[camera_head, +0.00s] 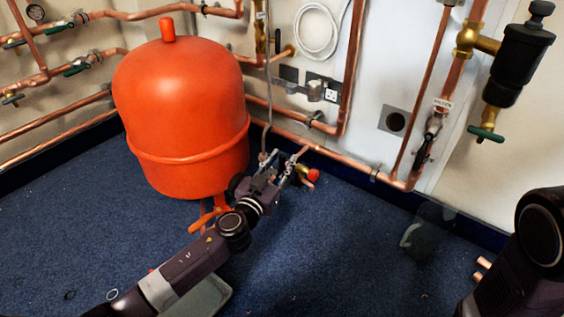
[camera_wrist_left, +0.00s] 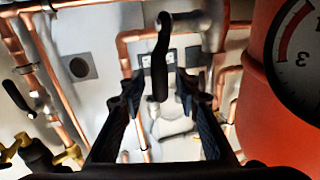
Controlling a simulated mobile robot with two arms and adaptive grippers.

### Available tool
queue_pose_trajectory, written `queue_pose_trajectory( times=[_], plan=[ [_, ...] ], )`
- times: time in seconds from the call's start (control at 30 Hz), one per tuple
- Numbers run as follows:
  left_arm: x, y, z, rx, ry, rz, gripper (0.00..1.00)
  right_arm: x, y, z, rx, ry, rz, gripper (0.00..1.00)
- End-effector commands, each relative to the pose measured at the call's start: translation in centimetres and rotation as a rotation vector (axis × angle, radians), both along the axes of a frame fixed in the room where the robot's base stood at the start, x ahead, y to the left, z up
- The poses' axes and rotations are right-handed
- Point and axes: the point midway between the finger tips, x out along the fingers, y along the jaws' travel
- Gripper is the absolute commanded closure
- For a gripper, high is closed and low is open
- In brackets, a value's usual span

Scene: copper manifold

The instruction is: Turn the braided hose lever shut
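The braided hose (camera_head: 267,95) shows as a thin grey line, running down beside the red vessel to my left gripper (camera_head: 286,162). In the left wrist view a black lever (camera_wrist_left: 160,65) hangs from a grey metal valve body (camera_wrist_left: 186,20). The lever's lower part lies between the two dark fingers of my left gripper (camera_wrist_left: 159,84), with a visible gap on each side. The fingers are open, and I see no contact. In the head view my gripper hides this lever. My right arm (camera_head: 530,250) shows at the lower right; its gripper is out of view.
The big red vessel (camera_head: 180,110) stands close to the left of my left gripper. A brass valve with a red cap (camera_head: 313,175) is just right of it. Copper pipes (camera_head: 345,158) run along the wall behind. The blue carpet (camera_head: 340,260) is mostly clear.

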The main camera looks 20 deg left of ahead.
Motion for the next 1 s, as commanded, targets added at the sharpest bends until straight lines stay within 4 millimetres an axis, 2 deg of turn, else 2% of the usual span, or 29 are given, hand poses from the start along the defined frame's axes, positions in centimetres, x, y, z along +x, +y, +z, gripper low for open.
queue_pose_trajectory(
  times=[0.33, 0.6, 1.0],
  plan=[
    [0.25, -0.01, 0.03, 0.001, 0.0, 0.0, 0.71, 0.01, 0.0, -0.06, 0.0, 0.0, 0.0, 0.73],
    [0.24, -0.02, 0.03, 0.001, 0.0, 0.0, 1.0, 0.01, -0.01, -0.07, 0.0, 0.0, 0.0, 0.73],
    [0.24, -0.02, 0.09, 0.001, 0.001, 0.0, 1.0, -0.03, -0.03, 0.04, 0.0, 0.0, -0.001, 0.73]
  ],
)
